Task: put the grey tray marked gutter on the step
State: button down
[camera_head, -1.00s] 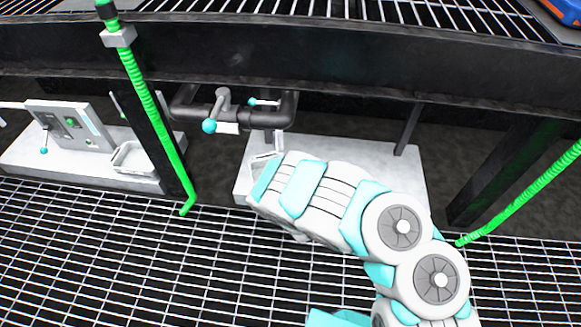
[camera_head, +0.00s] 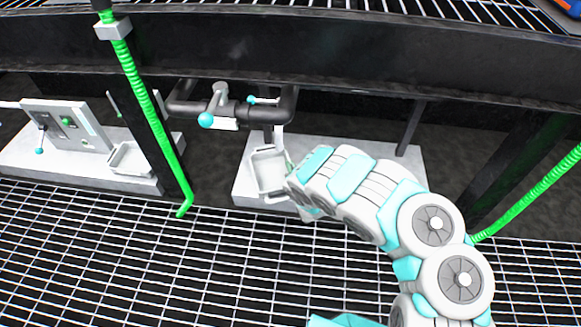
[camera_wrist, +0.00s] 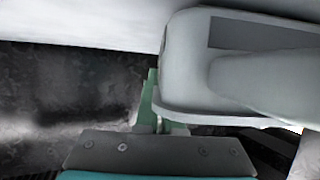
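A pale grey tray (camera_head: 269,175) shows at the left of the middle white block (camera_head: 380,165), below a dark pipe. I cannot read a mark on it, nor tell whether it rests on the block or is just above it. My gripper (camera_head: 292,178) is at the tray's right side, mostly hidden behind my wrist. In the wrist view the grey tray (camera_wrist: 235,95) fills the upper right, close beside the green fingers (camera_wrist: 158,118). Whether they grip its rim is unclear. A second grey tray (camera_head: 130,158) sits on the left white block (camera_head: 70,165). I cannot tell which surface is the step.
A pipe with a blue-knobbed valve (camera_head: 206,120) hangs just above the middle tray. A green-wrapped post (camera_head: 147,110) stands left of it, and another green hose (camera_head: 530,198) is at right. A dark beam (camera_head: 300,50) crosses above. The grated floor (camera_head: 150,260) in front is clear.

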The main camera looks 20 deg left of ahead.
jog(key=shift+f, duration=0.15)
jog(key=c, duration=1)
grip_release()
jog(key=shift+c, duration=0.2)
jog(key=shift+r, duration=0.2)
jog(key=shift+s+d+r, duration=0.1)
jog(key=shift+s+r, duration=0.05)
jog(key=shift+s, duration=0.05)
jog(key=p+v, duration=0.3)
jog(key=v, duration=0.8)
jog(key=shift+s+d+p, duration=0.2)
jog(key=shift+p, duration=0.15)
